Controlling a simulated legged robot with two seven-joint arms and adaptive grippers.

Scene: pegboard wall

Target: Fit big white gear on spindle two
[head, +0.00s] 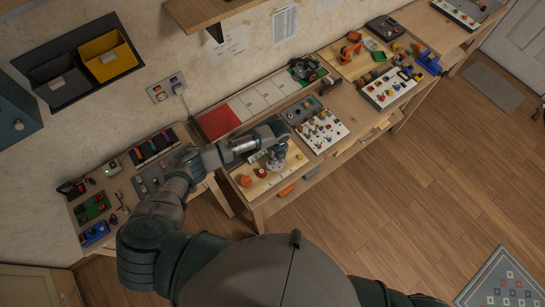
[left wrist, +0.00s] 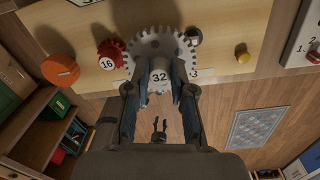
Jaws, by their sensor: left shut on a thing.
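The big white gear (left wrist: 147,44), with a hub marked 32, shows in the left wrist view against the upright-looking face of a light wooden board (left wrist: 222,72). My left gripper (left wrist: 160,82) is shut on the gear's hub, one finger on each side. A red gear (left wrist: 110,54) marked 16 sits just left of the white gear, close to its teeth. The spindle behind the white gear is hidden, so I cannot tell whether it is seated. In the head view my left gripper (head: 277,160) is over the board on the bench.
A white board with coloured pegs (head: 322,132) lies nearby. The floor (head: 400,200) in front is clear.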

